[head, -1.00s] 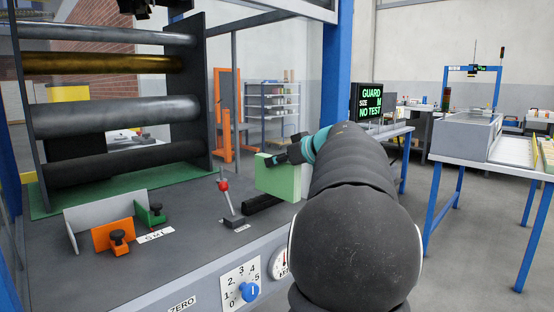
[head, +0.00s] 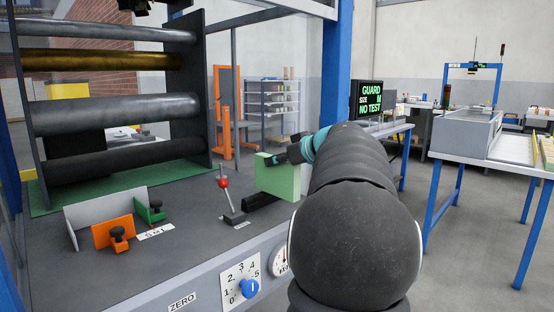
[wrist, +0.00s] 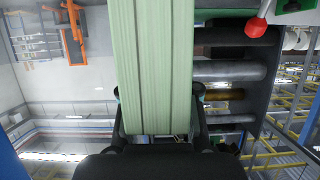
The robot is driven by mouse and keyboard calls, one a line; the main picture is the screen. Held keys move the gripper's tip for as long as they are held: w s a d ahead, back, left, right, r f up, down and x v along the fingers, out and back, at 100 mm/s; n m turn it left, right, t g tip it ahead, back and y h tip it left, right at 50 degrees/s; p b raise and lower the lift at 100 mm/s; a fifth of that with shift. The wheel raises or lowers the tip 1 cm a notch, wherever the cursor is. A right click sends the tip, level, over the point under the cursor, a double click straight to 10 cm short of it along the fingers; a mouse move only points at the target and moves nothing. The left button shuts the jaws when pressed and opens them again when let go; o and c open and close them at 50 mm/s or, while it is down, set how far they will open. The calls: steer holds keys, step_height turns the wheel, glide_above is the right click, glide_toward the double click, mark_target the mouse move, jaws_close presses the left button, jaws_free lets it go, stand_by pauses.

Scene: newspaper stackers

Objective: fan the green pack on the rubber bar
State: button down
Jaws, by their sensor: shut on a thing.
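The green pack (head: 277,178) is a pale green upright block of sheets. It stands over the far end of the black rubber bar (head: 259,201) on the bench. I cannot tell whether its lower edge touches the bar. My gripper (head: 287,153) is shut on the pack's upper part. In the wrist view the pack (wrist: 155,60) runs up the middle with faint vertical lines between sheets, and my gripper's fingers (wrist: 158,112) flank it on both sides. My arm hides the area to the right of the pack in the head view.
A red-knobbed lever (head: 223,184) stands just left of the bar. Orange (head: 113,232) and green (head: 148,207) stops with a grey plate sit further left. Rollers (head: 110,110) rise behind. A dial (head: 241,285) is on the front panel. A screen (head: 369,101) reads "GUARD", "NO TEST".

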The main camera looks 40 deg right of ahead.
mark_target(267, 155)
steer(key=shift+f, duration=0.25)
stand_by(0.3)
steer(key=shift+w, duration=0.1)
steer(key=shift+w, duration=0.15)
steer(key=shift+w+a, duration=0.1)
steer(key=shift+w, duration=0.3)
steer(key=shift+w+f, duration=0.1)
steer(key=shift+w, duration=0.05)
steer(key=shift+w, duration=0.5)
steer(key=shift+w, duration=0.15)
steer(key=shift+w+a, duration=0.1)
steer(key=shift+w, duration=0.4)
steer(key=shift+w, duration=0.1)
